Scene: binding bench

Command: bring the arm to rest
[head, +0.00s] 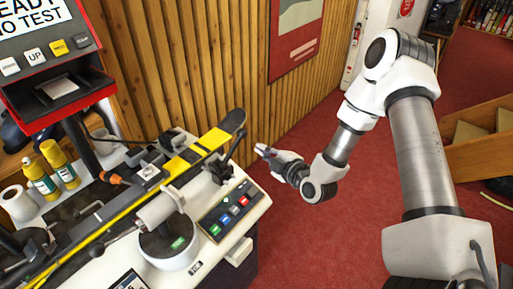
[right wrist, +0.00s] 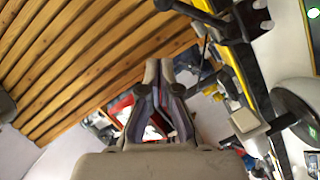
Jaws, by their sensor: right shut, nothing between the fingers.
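My right gripper (head: 264,151) is in the middle of the head view, at the end of my white and silver right arm. It is shut and empty, in the air just right of the bench's right end, over the red floor. In the right wrist view the gripper's fingers (right wrist: 160,100) are together with nothing held. My left gripper does not show.
The bench (head: 215,255) carries a ski (head: 190,155) in a fixture, a button panel (head: 229,214), two yellow bottles (head: 40,178) and a white roll (head: 18,203). A red test stand (head: 45,60) rises behind. A slatted wall (head: 200,60) lies beyond. The red carpet (head: 310,250) is clear.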

